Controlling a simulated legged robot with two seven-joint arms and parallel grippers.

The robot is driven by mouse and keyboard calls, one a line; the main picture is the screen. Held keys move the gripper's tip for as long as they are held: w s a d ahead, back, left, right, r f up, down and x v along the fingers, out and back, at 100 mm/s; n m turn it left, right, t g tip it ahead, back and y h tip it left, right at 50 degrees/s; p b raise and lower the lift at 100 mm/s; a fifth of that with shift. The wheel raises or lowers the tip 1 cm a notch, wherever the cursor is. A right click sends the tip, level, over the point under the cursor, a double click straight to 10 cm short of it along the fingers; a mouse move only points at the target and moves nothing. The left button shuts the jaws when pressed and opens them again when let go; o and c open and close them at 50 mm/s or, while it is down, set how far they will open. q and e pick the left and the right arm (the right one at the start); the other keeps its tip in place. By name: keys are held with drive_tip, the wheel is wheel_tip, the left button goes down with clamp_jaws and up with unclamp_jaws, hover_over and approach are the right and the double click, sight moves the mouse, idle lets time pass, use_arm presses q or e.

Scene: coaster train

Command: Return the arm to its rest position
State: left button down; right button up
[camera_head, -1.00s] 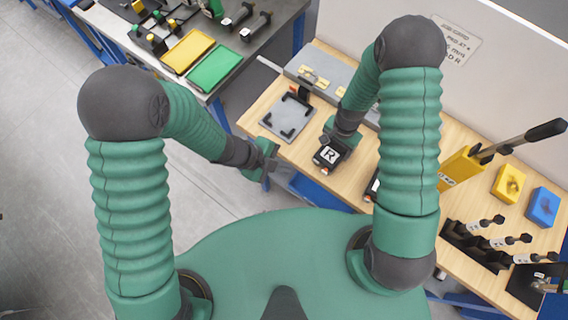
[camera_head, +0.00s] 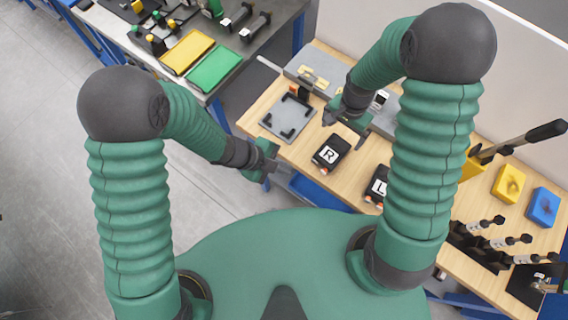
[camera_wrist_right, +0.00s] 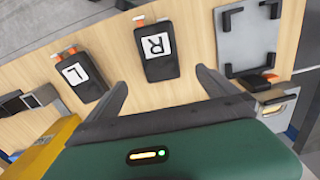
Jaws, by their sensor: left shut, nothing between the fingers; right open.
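My right gripper (camera_head: 346,122) is open and empty, above the wooden bench near the black block marked R (camera_head: 331,153). In the right wrist view its two fingers (camera_wrist_right: 160,88) are spread apart, with the R block (camera_wrist_right: 156,50) beyond them and clear of them. A black block marked L (camera_head: 377,186) lies on the bench, partly hidden by my right arm; it also shows in the right wrist view (camera_wrist_right: 79,74). My left gripper (camera_head: 282,170) is shut and empty, over the gap by the bench's front left edge.
A grey plate with black corner brackets (camera_head: 288,117) lies at the bench's left end. A yellow block (camera_head: 509,184), a blue block (camera_head: 543,207) and a lever with a black handle (camera_head: 530,140) are at the right. A separate table holds yellow (camera_head: 187,51) and green trays (camera_head: 214,68).

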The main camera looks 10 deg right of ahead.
use_arm(q)
drive_tip(key=w+a+r+n+t+y+b, duration=0.1)
drive_tip(key=w+a+n+t+y+b, duration=0.15)
drive_tip(key=w+a+n, duration=0.4)
drive_tip(key=w+a+r+n+t+y+b, duration=0.25)
drive_tip(key=a+n, duration=0.55)
drive_tip(key=a, duration=0.4)
drive_tip(key=s+a+r+n+g+y+b, duration=0.1)
drive_tip(key=s+a+n+g+y+b, duration=0.1)
drive_tip(key=s+a+n, duration=0.7)
drive_tip(key=shift+r+n, duration=0.15)
drive_tip(key=shift+n, duration=1.8)
use_arm(e)
drive_tip(key=s+a+r+n+t, duration=0.2)
drive_tip(key=s+a+n, duration=0.4)
drive_tip(key=n, duration=0.4)
drive_tip(key=shift+a+r+n+t, duration=0.3)
drive_tip(key=shift+a+r, duration=0.15)
drive_tip(key=shift+r, duration=0.05)
